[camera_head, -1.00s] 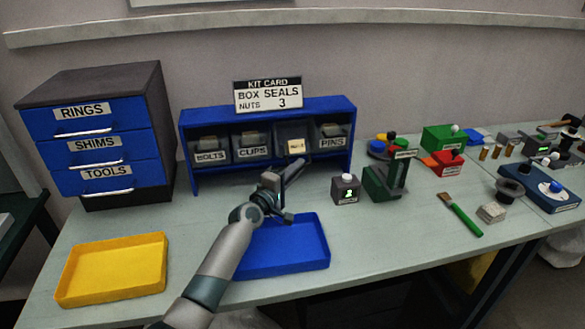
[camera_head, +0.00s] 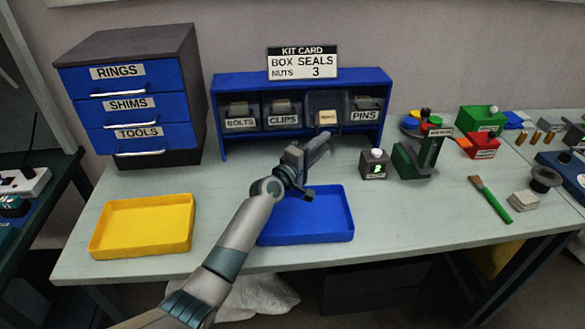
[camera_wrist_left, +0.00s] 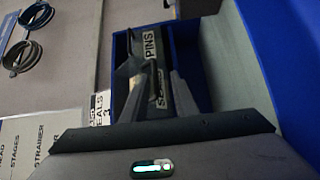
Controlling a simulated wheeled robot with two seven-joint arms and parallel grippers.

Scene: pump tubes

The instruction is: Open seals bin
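The seals bin (camera_head: 327,117) is the third bin in the blue shelf (camera_head: 217,125), between the clips and pins bins. Its small label is too blurred to read in the head view; in the wrist view a partly covered label (camera_wrist_left: 158,88) starts with "S". My right gripper is in neither view.
The clips bin (camera_head: 282,113) and pins bin (camera_head: 365,109) flank it closely. A blue tray (camera_head: 335,235) lies below my left arm, a yellow tray (camera_head: 140,247) to the left. A kit card (camera_head: 302,62) stands above the shelf. A small dark box (camera_head: 373,166) and green stand (camera_head: 420,160) are right.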

